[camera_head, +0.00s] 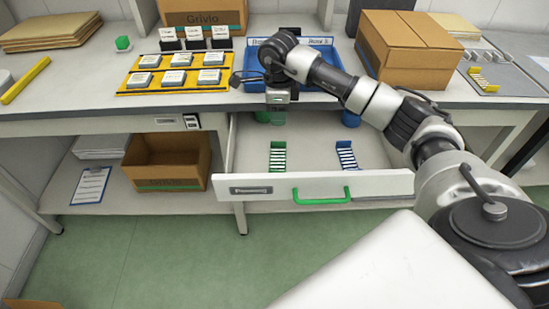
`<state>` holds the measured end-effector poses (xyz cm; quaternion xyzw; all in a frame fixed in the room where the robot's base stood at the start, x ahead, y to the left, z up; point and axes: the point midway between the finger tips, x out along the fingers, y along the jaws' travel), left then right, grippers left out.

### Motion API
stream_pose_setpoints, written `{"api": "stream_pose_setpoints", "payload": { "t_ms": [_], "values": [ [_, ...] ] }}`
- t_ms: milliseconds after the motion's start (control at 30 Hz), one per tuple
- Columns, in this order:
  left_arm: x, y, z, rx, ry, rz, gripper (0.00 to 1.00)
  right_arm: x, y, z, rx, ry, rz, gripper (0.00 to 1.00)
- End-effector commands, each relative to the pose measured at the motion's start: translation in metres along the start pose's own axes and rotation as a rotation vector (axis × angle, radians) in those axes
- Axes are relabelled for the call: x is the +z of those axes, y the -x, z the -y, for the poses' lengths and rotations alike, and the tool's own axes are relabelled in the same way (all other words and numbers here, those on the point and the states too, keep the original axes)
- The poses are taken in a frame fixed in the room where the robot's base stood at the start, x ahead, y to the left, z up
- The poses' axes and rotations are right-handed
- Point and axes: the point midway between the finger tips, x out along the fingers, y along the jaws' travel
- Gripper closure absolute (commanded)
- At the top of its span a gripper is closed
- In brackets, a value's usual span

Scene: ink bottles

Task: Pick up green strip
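A green strip (278,157), a narrow piece with a row of pale segments, lies in the open white drawer (321,187), left of its middle. A similar blue strip (346,158) lies to its right. My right gripper (278,108) hangs over the back of the drawer, at the table's front edge, behind the green strip in the view and apart from it. Its fingers are small and dark, and I cannot tell if they are open or shut. Green shows around the fingertips, partly hidden. My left gripper is out of view.
A green cup (262,117) and a blue cup (351,119) stand at the drawer's back. A blue tray (321,53) sits on the table behind my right arm. A yellow rack with several pale boxes (174,77) is to the left. A carton (407,52) is right.

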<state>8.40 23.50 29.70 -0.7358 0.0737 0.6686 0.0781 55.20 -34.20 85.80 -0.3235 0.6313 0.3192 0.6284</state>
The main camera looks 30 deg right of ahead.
Motion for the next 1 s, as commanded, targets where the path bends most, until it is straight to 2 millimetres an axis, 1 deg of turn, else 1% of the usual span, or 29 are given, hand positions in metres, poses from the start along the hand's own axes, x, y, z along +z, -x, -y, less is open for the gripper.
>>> {"api": "stream_pose_setpoints", "payload": {
  "t_ms": [33, 100, 200, 367, 633, 767, 967, 1000],
  "values": [
    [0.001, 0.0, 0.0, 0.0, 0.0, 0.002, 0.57, 0.0, -0.011, -0.001, 0.005, 0.001, -0.001, 0.63],
    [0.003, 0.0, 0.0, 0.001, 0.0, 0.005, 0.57, 0.001, -0.022, -0.002, 0.005, 0.001, 0.001, 0.63],
    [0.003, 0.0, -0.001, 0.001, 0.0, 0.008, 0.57, 0.001, -0.034, -0.002, 0.005, 0.001, 0.002, 0.63],
    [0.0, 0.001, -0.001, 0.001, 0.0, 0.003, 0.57, 0.001, -0.045, -0.002, 0.005, 0.001, 0.003, 0.63],
    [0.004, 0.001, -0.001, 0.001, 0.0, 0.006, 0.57, -0.001, -0.084, -0.004, 0.007, 0.001, 0.004, 0.63],
    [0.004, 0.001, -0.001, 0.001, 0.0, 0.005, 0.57, 0.0, -0.092, -0.003, 0.004, 0.002, 0.006, 0.63],
    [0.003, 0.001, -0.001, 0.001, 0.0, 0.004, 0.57, 0.0, -0.093, -0.003, 0.003, 0.002, 0.006, 0.63],
    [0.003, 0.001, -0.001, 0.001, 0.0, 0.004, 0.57, 0.0, -0.093, -0.003, 0.003, 0.002, 0.006, 0.66]
  ]
}}
